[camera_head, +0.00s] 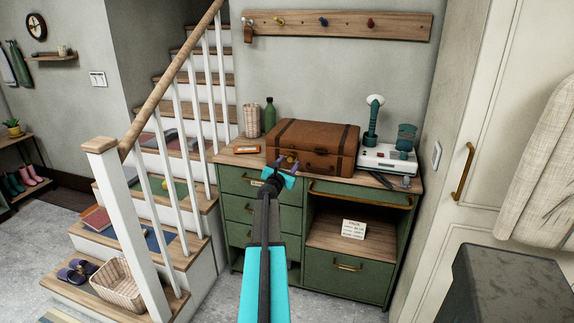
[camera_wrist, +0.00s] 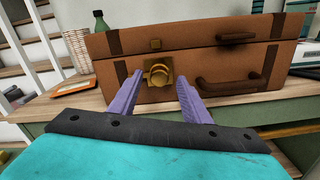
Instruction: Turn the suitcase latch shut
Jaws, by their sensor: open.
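A closed brown suitcase (camera_head: 312,147) with dark straps lies flat on the wooden top of a green cabinet. It fills the upper part of the wrist view (camera_wrist: 220,65). Its brass latch (camera_wrist: 158,74) is on the front face, left of a dark brown handle (camera_wrist: 232,80). In the head view my gripper (camera_head: 283,165) hides the latch.
The green cabinet (camera_head: 237,186) has a narrow wooden top. Stairs with a railing (camera_head: 103,147) are at the left.

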